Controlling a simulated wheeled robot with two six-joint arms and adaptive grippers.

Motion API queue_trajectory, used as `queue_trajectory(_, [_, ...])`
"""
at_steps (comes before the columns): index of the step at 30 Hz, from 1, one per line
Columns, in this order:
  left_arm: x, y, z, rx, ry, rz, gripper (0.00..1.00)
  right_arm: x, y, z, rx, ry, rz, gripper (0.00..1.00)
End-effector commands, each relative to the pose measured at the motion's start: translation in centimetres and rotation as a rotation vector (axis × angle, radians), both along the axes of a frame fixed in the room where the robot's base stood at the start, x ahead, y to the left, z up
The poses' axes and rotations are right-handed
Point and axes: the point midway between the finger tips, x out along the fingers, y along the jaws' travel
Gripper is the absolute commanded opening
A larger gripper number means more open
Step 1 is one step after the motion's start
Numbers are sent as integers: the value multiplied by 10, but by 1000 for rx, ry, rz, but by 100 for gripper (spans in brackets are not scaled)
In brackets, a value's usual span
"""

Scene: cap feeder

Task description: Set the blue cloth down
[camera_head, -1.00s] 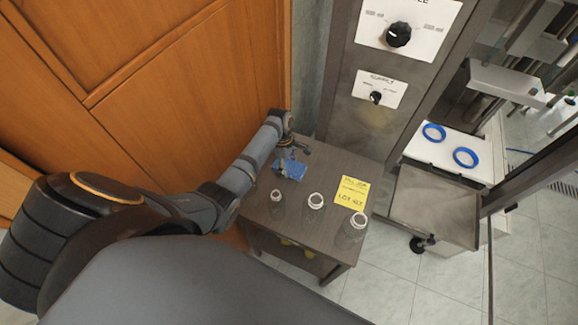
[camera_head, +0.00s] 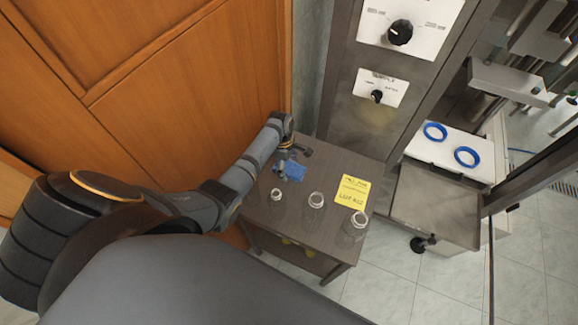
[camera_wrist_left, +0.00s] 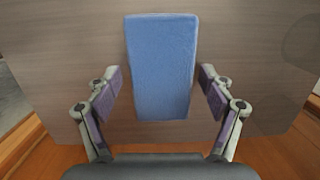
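The blue cloth (camera_head: 293,171) lies on the dark side table (camera_head: 318,240), near its back left corner. In the left wrist view the cloth (camera_wrist_left: 160,62) is a flat, narrow piece over the table top, reaching down between the fingers. My left gripper (camera_head: 284,158) is just above the cloth. In the left wrist view the left gripper (camera_wrist_left: 160,86) is open, with a gap between each finger pad and the cloth's sides. My right gripper is not in view.
Three clear bottles (camera_head: 315,206) stand along the table's front. A yellow note (camera_head: 352,192) lies at its right. Control panels are behind, and a white tray with two blue rings (camera_head: 467,157) is at right. A wooden wall is at left.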

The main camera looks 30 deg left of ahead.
Motion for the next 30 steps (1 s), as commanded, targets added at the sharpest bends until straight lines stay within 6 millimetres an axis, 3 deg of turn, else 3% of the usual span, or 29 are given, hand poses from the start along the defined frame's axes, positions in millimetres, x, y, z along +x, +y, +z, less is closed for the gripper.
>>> queue_trajectory(11, [0, 0, 7, 0, -1, 0, 86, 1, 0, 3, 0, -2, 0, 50])
queue_trajectory(14, [1, 2, 22, 1, -4, 1, 86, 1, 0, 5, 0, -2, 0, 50])
queue_trajectory(24, [3, 14, 104, 1, -3, 0, 86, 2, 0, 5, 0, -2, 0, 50])
queue_trajectory(30, [3, 18, 128, 0, -1, 0, 86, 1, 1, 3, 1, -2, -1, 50])
